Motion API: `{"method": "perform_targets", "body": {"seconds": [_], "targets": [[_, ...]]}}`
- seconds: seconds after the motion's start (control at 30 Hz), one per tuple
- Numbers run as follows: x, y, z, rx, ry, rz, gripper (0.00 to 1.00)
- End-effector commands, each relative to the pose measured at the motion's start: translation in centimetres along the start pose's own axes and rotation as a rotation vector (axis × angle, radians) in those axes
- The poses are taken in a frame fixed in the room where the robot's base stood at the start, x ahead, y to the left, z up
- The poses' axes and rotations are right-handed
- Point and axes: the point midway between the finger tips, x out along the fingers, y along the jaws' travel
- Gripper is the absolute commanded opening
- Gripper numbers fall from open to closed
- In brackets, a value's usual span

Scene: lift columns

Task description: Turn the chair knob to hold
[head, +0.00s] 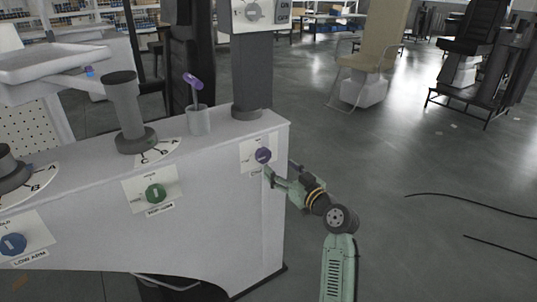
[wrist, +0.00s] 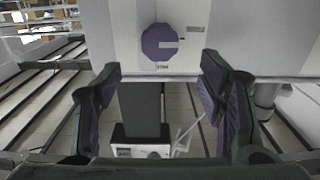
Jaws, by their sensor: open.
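The purple knob (head: 263,155), on a white label plate at the right end of the console's front, seems to be the chair knob. Its label is partly hidden by my gripper. In the wrist view the purple knob (wrist: 159,42) is octagonal, with a pale pointer bar running from its middle to the right. My gripper (head: 280,168) is open and empty, just in front of and slightly right of the knob in the head view. In the wrist view my gripper (wrist: 160,66) has its fingers spread wide, with the knob ahead between them, apart from both.
The console (head: 220,170) also carries a green knob (head: 155,193) and a blue knob (head: 13,243) to the left. Grey columns and a cup with a purple-headed tool (head: 193,82) stand on top. The floor to the right is open, with cables (head: 470,198).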

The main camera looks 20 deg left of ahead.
Motion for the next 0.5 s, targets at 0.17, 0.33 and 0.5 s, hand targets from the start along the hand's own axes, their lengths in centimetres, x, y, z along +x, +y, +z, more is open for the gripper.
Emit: {"method": "perform_targets", "body": {"seconds": [0.17,0.33,0.5], "targets": [[3.6,-0.1,-0.3,-0.001,-0.002,-0.001,0.63],[6.5,-0.1,-0.3,-0.002,-0.002,-0.001,0.63],[8.3,0.0,-0.1,-0.001,-0.001,0.001,0.63]]}}
